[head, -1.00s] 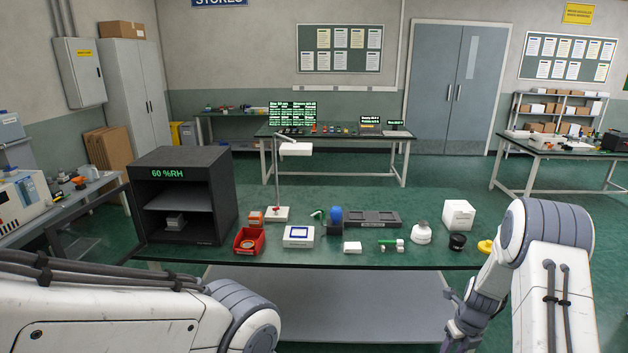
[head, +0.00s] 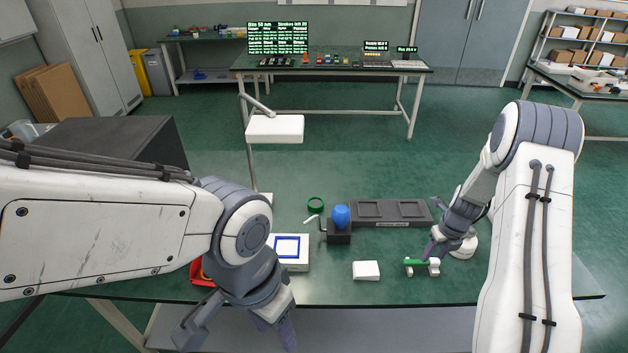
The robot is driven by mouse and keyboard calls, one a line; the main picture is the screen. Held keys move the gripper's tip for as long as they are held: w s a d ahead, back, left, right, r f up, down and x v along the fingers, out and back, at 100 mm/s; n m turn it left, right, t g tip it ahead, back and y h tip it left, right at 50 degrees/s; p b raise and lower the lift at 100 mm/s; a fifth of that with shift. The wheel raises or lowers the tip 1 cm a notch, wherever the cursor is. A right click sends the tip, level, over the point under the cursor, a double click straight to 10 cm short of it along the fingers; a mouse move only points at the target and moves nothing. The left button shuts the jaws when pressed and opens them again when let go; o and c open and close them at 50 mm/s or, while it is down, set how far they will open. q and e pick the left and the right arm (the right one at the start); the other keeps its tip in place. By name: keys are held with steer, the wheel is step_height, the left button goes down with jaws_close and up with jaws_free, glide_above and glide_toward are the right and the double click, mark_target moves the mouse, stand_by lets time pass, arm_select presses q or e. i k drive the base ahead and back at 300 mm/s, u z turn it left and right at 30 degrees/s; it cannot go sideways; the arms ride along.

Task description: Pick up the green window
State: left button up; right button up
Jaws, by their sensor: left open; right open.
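A small green bar (head: 415,262) with white ends lies at the right front of the bench. I cannot tell for certain which green item is the window. My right gripper (head: 434,248) is open, pointing down at the green bar's right part; whether it touches the bar is unclear. My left gripper (head: 240,332) is open and empty at the bench's front edge, in front of the red bin (head: 200,273), which it partly hides.
A blue-topped dark holder (head: 339,232), a dark two-recess tray (head: 390,212), a white block (head: 366,271) and a blue-framed white box (head: 289,251) stand on the bench. A lamp (head: 275,129) rises at the back. A white round item (head: 465,246) sits beside my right gripper.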

mark_target(315, 205)
steer(key=i, duration=0.85)
steer(key=u, duration=0.75)
